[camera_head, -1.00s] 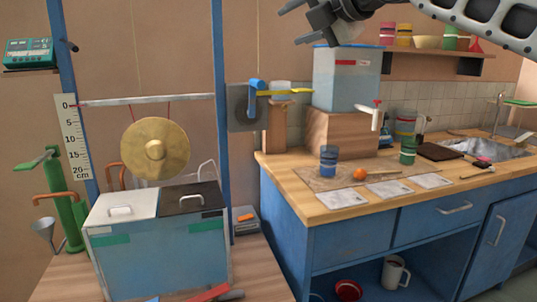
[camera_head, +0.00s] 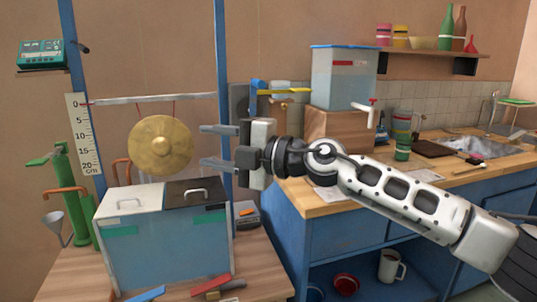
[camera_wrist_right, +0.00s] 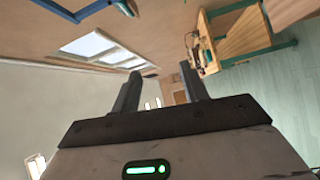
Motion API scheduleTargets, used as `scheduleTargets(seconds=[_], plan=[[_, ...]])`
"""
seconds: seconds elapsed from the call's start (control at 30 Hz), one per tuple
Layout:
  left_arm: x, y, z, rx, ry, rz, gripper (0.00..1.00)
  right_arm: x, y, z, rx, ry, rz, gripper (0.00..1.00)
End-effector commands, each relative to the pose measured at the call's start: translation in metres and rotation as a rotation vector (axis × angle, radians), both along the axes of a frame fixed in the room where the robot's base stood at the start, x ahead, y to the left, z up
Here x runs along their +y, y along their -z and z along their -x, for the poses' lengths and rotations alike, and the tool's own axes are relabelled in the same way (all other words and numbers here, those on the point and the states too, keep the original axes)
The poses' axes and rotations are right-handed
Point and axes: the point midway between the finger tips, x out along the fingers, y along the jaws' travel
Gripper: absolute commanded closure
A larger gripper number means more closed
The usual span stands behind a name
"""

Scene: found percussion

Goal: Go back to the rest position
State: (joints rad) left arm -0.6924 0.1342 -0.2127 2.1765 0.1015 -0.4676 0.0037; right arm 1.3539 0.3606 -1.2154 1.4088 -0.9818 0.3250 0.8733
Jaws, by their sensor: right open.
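My right gripper (camera_head: 220,147) is open and empty in the head view. Its two fingers point left, in front of the blue upright post and to the right of the brass gong (camera_head: 159,147). There is a gap between the gong and the fingertips in the picture. The right wrist view shows the same two fingers (camera_wrist_right: 160,92) spread with nothing between them. My right arm comes in from the right and hides part of the wooden counter (camera_head: 320,207) and what lies on it. My left gripper is not in view.
Below the gong stands a tank with white and black lids (camera_head: 165,250). A ruler scale (camera_head: 84,135) and green pump (camera_head: 72,195) are at left. The wall shelf (camera_head: 440,52) holds bottles and cups.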

Motion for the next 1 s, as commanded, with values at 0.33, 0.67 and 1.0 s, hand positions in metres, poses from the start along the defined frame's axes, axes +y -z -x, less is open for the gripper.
scheduleTargets(seconds=[0.33, 0.67, 1.0], plan=[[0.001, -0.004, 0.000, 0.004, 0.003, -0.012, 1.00, -0.019, 0.101, 0.047, 0.499, 0.126, -0.569, 0.56], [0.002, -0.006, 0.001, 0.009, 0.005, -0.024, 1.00, -0.114, 0.241, 0.097, 0.992, 0.570, -0.866, 0.56], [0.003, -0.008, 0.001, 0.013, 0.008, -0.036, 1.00, -0.211, 0.370, 0.225, 1.410, 1.043, -0.870, 0.56]])
